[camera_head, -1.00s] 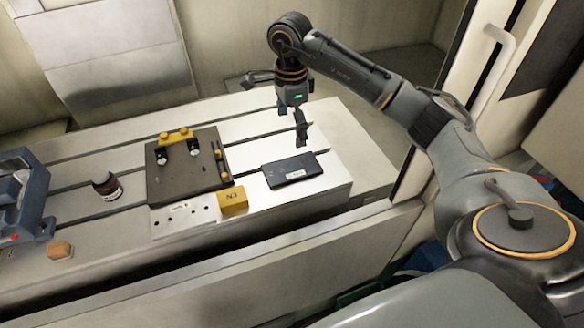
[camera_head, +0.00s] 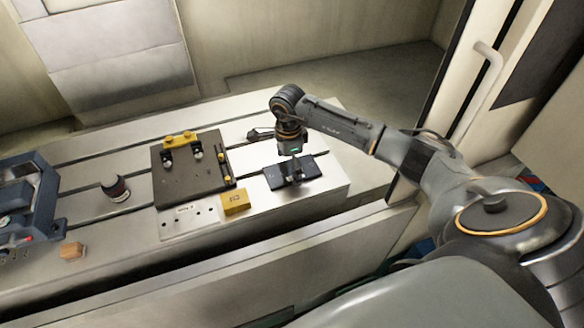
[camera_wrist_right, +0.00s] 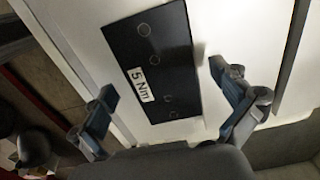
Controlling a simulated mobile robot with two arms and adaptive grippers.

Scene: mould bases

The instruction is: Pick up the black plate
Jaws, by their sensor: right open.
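The black plate (camera_head: 310,169) lies flat on the grey machine table at its right end. In the right wrist view the black plate (camera_wrist_right: 160,60) shows a white "5 Nm" label and several round holes. My right gripper (camera_head: 293,177) is pointed down over the plate, partly covering it in the head view. In the right wrist view its fingers (camera_wrist_right: 163,82) are spread apart, one to each side of the plate, with nothing held between them. I cannot tell how high the fingertips are above the table. My left gripper is not in view.
A yellow block (camera_head: 235,203) and a white plate with holes (camera_head: 188,220) lie left of the black plate. A dark mould base (camera_head: 188,178) with yellow parts is behind them. A dark cup (camera_head: 116,188), a wooden block (camera_head: 72,250) and a blue vise (camera_head: 40,200) stand further left.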

